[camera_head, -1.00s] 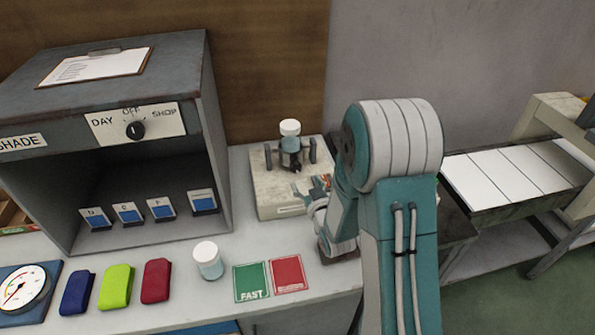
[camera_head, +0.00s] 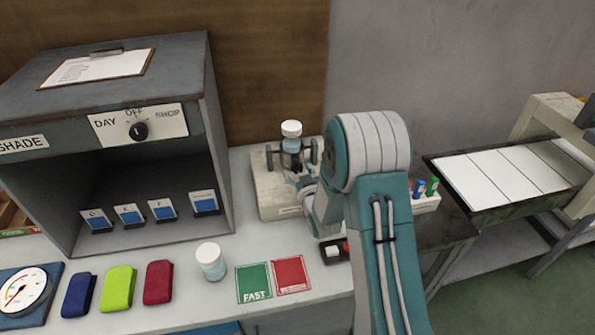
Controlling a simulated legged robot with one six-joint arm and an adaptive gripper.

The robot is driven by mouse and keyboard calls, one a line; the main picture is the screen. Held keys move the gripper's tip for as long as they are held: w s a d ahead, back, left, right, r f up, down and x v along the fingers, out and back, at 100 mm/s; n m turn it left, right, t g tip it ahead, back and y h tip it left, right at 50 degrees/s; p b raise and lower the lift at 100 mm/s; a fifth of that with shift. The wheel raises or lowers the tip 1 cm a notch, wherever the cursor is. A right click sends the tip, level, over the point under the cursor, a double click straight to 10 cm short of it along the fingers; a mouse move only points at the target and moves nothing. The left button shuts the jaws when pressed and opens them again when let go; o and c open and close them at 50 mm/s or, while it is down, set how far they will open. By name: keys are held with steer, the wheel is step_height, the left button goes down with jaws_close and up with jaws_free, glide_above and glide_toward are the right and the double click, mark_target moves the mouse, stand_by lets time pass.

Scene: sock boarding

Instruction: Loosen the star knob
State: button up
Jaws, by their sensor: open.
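A beige block-like device (camera_head: 268,200) stands on the bench at the back, with dark upright posts on it. A white-capped jar (camera_head: 291,134) sits between the posts. I cannot make out the star knob; it may be hidden behind my arm or too small to tell. My gripper (camera_head: 298,180) is at the front of the device, close below the jar, small and dark and partly covered by my wrist. Its jaws are open, and I cannot tell whether they touch anything.
A shade cabinet (camera_head: 218,160) stands to the left. In front are a loose white-capped jar (camera_head: 211,262), a green FAST card (camera_head: 253,283), a red card (camera_head: 291,274) and a small dark switch box (camera_head: 333,252). A slatted white board (camera_head: 500,182) lies to the right.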

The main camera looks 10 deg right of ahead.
steer(key=shift+d, duration=0.15)
jaws_close()
